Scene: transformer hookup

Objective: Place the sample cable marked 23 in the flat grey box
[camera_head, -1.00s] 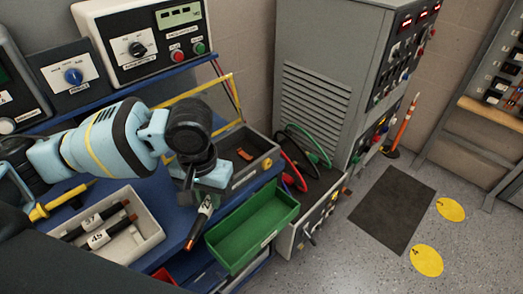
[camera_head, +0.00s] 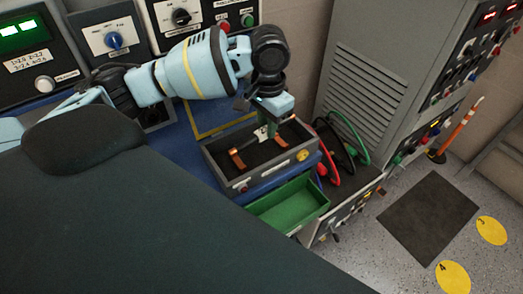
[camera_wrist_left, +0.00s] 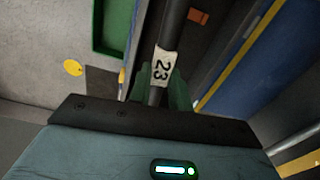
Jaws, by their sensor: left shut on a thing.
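The sample cable (camera_wrist_left: 158,80) is a dark rod with a white label reading 23, seen in the left wrist view. My left gripper (camera_head: 268,118) is shut on it; its green fingers show on both sides of the rod in the wrist view. In the head view the gripper is over the open grey box (camera_head: 230,182), which has a dark inside and copper-coloured pieces (camera_head: 237,158). The cable's pale label (camera_head: 262,131) shows just below the fingers. Most of the cable is hidden, and I cannot tell whether it touches the box. My right gripper is not in view.
Red and green leads (camera_head: 355,140) and a tall grey cabinet (camera_head: 365,85) are to the right. Instrument panels (camera_head: 112,38) stand behind.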

